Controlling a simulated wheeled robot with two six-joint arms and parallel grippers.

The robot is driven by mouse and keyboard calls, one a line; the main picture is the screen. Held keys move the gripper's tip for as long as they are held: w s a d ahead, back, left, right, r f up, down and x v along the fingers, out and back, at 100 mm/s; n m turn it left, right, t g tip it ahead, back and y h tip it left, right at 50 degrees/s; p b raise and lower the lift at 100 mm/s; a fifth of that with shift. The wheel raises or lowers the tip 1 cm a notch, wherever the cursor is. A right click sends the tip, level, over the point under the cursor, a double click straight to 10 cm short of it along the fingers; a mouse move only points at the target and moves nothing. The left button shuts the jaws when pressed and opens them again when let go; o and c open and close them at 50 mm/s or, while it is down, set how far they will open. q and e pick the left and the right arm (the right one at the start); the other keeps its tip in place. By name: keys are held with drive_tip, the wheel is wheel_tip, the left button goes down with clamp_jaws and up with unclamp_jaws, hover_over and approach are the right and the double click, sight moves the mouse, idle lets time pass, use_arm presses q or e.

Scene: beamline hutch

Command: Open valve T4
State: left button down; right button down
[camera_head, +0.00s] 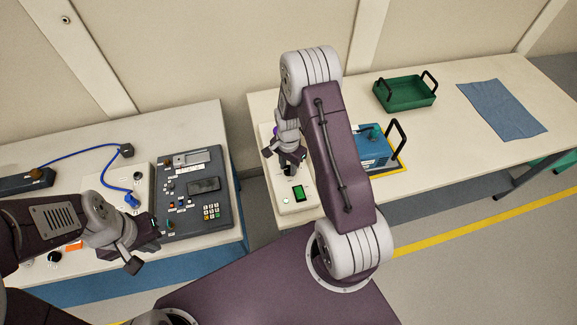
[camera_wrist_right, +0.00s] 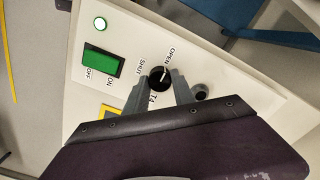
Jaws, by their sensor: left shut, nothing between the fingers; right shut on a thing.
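The T4 valve is a round black knob (camera_wrist_right: 160,78) on a white panel (camera_wrist_right: 215,75), with SHUT and OPEN printed beside it. The white line on the knob points toward OPEN. My right gripper (camera_wrist_right: 161,90) is shut on the knob, one finger on each side. In the head view my right gripper (camera_head: 290,163) reaches down onto the white box (camera_head: 302,207); the knob is mostly hidden there by the fingers and arm. My left gripper (camera_head: 145,252) is shut and empty, in front of the dark control console at the left bench.
The panel also bears a green ON/OFF switch (camera_wrist_right: 101,62) and a lit lamp (camera_wrist_right: 100,23). A blue case (camera_head: 374,150) stands right of the box. A green tray (camera_head: 404,94) and blue cloth (camera_head: 502,108) lie farther right. The dark console (camera_head: 222,180) is left, across a gap.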

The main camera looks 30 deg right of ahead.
sight(288, 169)
drive_tip(key=shift+s+f, duration=0.1)
drive_tip(key=c, duration=1.1)
unclamp_jaws()
drive_tip(key=shift+a, duration=0.1)
drive_tip(key=shift+o, duration=0.2)
drive_tip(key=shift+r, duration=0.45)
wheel_tip(288, 169, up, 8)
drive_tip(key=shift+r, duration=0.15)
